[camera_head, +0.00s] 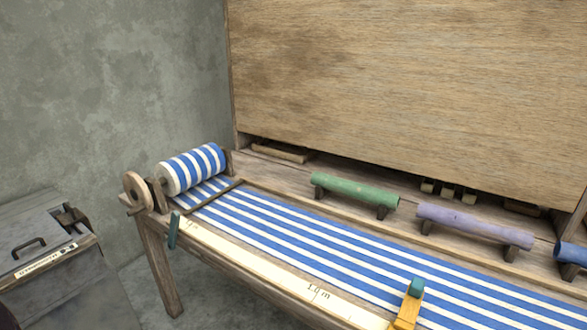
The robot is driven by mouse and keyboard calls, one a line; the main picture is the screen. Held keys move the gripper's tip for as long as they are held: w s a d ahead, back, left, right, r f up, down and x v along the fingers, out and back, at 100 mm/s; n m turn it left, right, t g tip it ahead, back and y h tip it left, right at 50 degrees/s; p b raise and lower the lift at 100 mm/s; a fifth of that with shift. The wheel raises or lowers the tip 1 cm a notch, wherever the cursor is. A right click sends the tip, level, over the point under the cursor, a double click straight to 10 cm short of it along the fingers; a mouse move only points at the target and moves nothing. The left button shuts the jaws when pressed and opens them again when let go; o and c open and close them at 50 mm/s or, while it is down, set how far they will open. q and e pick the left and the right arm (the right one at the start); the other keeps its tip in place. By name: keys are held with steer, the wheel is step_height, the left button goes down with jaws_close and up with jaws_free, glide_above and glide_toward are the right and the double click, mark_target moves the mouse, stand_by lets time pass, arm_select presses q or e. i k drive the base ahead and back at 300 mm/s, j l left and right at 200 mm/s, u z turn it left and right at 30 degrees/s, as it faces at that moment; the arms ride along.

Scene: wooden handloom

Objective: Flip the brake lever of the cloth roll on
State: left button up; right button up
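The cloth roll (192,170), wound with blue-and-white striped cloth, sits at the far left end of the wooden loom table. A round wooden disc (137,190) stands at its left end. A dark wooden piece (159,194) stands beside the disc, close to the roll; I cannot tell whether it is the brake lever or which way a lever is set. The striped cloth (330,233) runs from the roll along the table to the right, under a thin dark bar (212,194). Neither of my grippers is in view.
A pale measuring strip (250,261) runs along the front edge, with a teal piece (173,231) and a yellow, teal-topped piece (408,305). Green (354,191) and purple (474,226) rollers stand behind the cloth. A grey box (50,250) stands at left.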

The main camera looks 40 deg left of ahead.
mark_target(175, 218)
steer(key=u, duration=2)
